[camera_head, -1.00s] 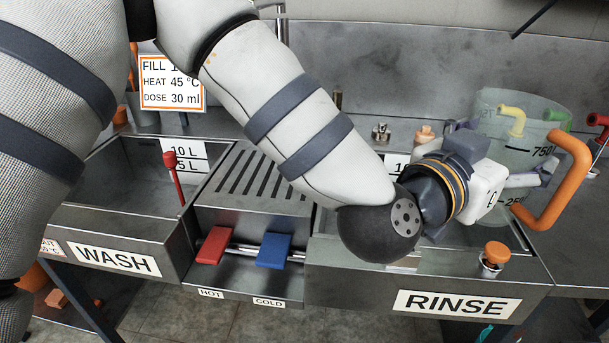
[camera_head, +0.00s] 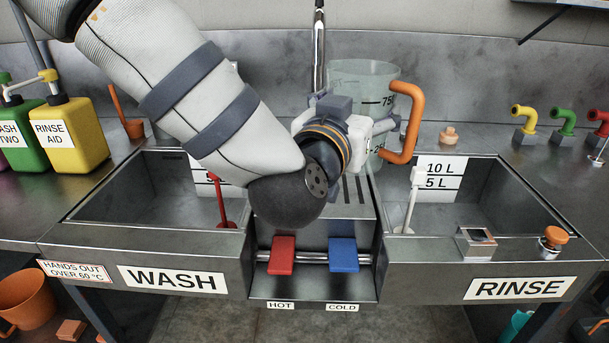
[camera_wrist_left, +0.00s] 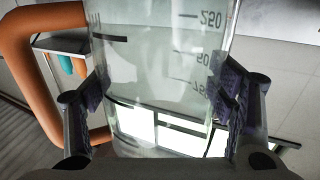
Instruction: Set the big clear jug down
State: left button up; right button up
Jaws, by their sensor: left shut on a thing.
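The big clear jug (camera_head: 362,76) has black volume marks and an orange handle (camera_head: 404,120) on its right side. It is upright over the grooved metal drainer between the two sinks, with its lower part hidden behind my left gripper. My left gripper (camera_head: 382,132) is shut on the jug. In the left wrist view the jug (camera_wrist_left: 155,70) fills the middle, between the two dark finger pads of the gripper (camera_wrist_left: 160,105). I cannot tell if the jug's base touches the drainer. My right gripper is not in view.
The WASH sink (camera_head: 110,205) lies left and the RINSE sink (camera_head: 475,210) right. A tall metal pipe (camera_head: 319,45) stands behind the drainer. Red (camera_head: 282,255) and blue (camera_head: 343,255) pedals are below. Yellow (camera_head: 76,135) and green canisters stand far left, coloured taps (camera_head: 525,120) far right.

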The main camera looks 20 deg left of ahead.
pick_arm(q)
jog(key=w+a+f+b, duration=0.1)
jog(key=w+a+f, duration=0.1)
jog(key=a+f, duration=0.1)
jog(key=w+a+f+b, duration=0.1)
jog(key=w+a+f, duration=0.1)
jog(key=f, duration=0.3)
jog(key=w+a+f, duration=0.3)
jog(key=w+f, duration=0.1)
jog(key=f, duration=0.1)
jog(key=shift+w+a+b, duration=0.1)
jog(key=shift+a+b, duration=0.25)
jog(key=shift+b, duration=0.05)
jog(key=shift+r, duration=0.25)
jog(key=shift+f, duration=0.25)
jog(key=o, duration=1.2)
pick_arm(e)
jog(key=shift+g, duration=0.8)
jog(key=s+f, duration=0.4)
